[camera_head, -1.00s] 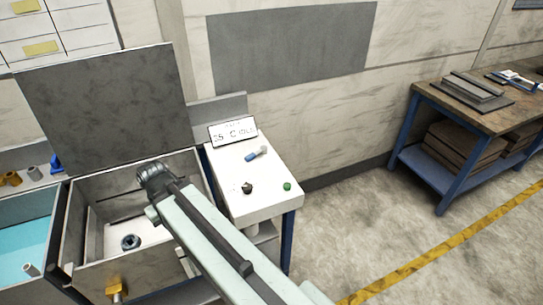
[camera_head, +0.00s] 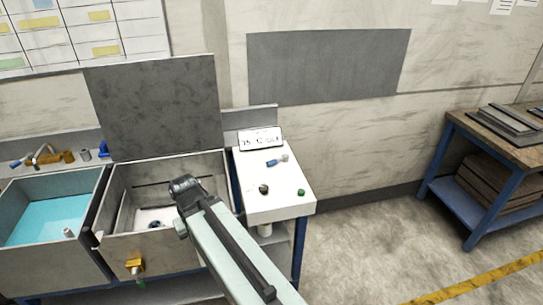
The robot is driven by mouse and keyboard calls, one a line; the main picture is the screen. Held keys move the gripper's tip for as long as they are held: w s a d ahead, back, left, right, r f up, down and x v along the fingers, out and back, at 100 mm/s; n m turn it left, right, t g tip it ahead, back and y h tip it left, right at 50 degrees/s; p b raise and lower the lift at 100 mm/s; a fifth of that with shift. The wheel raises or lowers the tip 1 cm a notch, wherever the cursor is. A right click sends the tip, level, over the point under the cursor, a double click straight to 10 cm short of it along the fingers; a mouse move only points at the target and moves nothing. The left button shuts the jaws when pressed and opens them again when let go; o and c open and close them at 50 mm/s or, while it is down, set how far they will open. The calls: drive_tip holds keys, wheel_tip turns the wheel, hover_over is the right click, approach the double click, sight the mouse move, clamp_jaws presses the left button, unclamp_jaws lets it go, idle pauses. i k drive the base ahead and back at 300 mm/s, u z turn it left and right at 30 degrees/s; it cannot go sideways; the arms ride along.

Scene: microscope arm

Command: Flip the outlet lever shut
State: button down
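A brass valve (camera_head: 134,266) sits low on the front wall of the open grey basin (camera_head: 170,255). A small green part (camera_head: 140,284) shows just under it, perhaps its lever; it is too small to tell how it is turned. My gripper (camera_head: 184,188) is the dark end of my pale arm, above the right part of the basin, up and to the right of the brass valve and apart from it. Its fingers cannot be made out, and I see nothing held. My arm hides part of the basin's right side.
The basin's grey lid (camera_head: 155,105) stands raised behind it. A tank of blue liquid (camera_head: 48,220) is on the left. A white counter (camera_head: 275,203) on the right bears a display (camera_head: 261,140), a blue-handled piece (camera_head: 277,160), a dark knob (camera_head: 264,189) and a green button (camera_head: 301,192).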

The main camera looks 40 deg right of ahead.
sight(285, 158)
drive_tip(key=u, duration=0.05)
drive_tip(key=i, duration=0.9)
drive_tip(key=z, duration=0.05)
